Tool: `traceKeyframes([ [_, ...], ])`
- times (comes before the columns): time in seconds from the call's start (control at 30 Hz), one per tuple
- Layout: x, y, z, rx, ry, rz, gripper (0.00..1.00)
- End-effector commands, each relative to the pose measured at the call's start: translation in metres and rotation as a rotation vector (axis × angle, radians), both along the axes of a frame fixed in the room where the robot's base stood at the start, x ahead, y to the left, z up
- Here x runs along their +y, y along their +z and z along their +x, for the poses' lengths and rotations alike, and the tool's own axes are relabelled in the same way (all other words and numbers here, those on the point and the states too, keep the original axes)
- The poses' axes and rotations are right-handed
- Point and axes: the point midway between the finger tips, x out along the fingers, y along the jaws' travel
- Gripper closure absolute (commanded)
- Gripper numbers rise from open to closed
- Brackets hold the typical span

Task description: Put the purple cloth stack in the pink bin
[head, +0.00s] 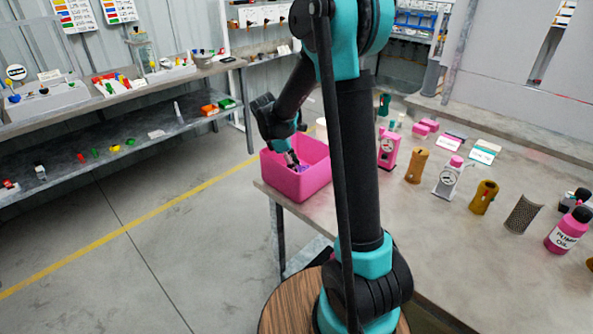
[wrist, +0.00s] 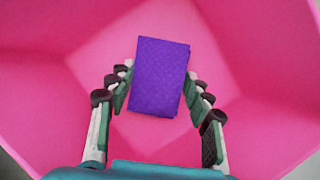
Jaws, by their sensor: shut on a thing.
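The pink bin (head: 312,183) stands at the near left corner of the workbench. In the wrist view the bin's pink walls (wrist: 40,70) surround my gripper (wrist: 160,80). The purple cloth stack (wrist: 161,72) is a folded rectangle, slightly tilted, between the fingers, and my gripper is shut on it. The bin's pink floor shows around and below the stack. In the head view my gripper (head: 292,160) points down inside the bin's opening, and the stack is too small there to make out clearly. I cannot tell whether the stack touches the bin floor.
The workbench (head: 400,210) holds a pink pump part (head: 389,149), a tan cylinder (head: 416,166), a gauge piece (head: 447,180) and a pink oil bottle (head: 566,232) to the right. A shelf unit (head: 120,140) with small parts stands at left. The floor between is clear.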

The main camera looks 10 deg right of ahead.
Motion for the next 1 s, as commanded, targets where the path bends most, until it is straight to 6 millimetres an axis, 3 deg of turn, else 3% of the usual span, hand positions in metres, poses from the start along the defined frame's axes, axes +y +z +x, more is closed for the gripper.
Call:
traceKeyframes([
  [0.4,0.0,-0.0069,0.0,0.0,0.0,0.0,0.76],
  [0.43,0.0,-0.0073,0.0,0.0,0.0,0.0,0.48],
  [0.6,0.0,-0.0068,-0.0001,0.0,0.0,0.0,0.29],
  [1.0,0.0016,-0.0002,-0.0001,0.0,0.001,0.0,0.29],
])
